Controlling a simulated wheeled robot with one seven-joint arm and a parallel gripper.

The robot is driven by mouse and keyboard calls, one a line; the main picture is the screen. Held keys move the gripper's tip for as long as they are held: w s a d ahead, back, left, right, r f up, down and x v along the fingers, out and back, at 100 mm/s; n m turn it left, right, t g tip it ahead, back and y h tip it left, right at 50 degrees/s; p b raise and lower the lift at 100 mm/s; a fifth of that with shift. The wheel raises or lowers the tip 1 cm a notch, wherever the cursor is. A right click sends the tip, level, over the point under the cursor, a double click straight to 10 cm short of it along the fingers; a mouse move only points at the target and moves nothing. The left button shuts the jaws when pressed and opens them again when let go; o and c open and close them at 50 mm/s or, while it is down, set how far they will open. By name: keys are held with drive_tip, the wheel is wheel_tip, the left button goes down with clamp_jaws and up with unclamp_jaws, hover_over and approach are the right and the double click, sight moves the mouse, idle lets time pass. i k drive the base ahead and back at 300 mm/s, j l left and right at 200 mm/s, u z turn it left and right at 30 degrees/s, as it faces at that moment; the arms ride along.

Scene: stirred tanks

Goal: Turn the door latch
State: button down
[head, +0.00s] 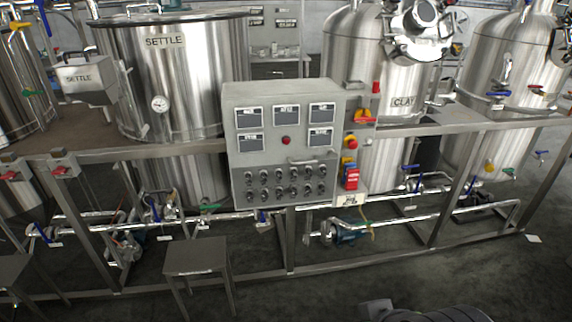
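A grey control cabinet (233,192) is mounted on the metal frame in the middle of the head view. Its front carries several small labelled displays, a red button and rows of dark knobs. A small pale metal bar (303,160), which looks like a latch or handle, lies roughly level across the right part of its front. It is too small to tell whether this is the door latch. The cabinet front looks closed. A dark grey rounded part at the bottom edge seems to be mine, but my gripper's fingers do not show.
A metal rail (430,130) runs across the scene, with pipes and valves below it. A steel tank marked SETTLE (205,80) and one marked CLAY (345,60) stand behind. A metal stool (197,258) stands front left. The floor right of the stool is largely clear.

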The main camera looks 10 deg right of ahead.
sight(331, 155)
drive_tip(key=i+u, duration=0.2)
drive_tip(key=u, duration=0.15)
drive_tip(key=i+u, duration=0.3)
drive_tip(key=i+l+u, duration=0.1)
drive_tip(key=u, duration=0.25)
drive_tip(key=i, duration=0.05)
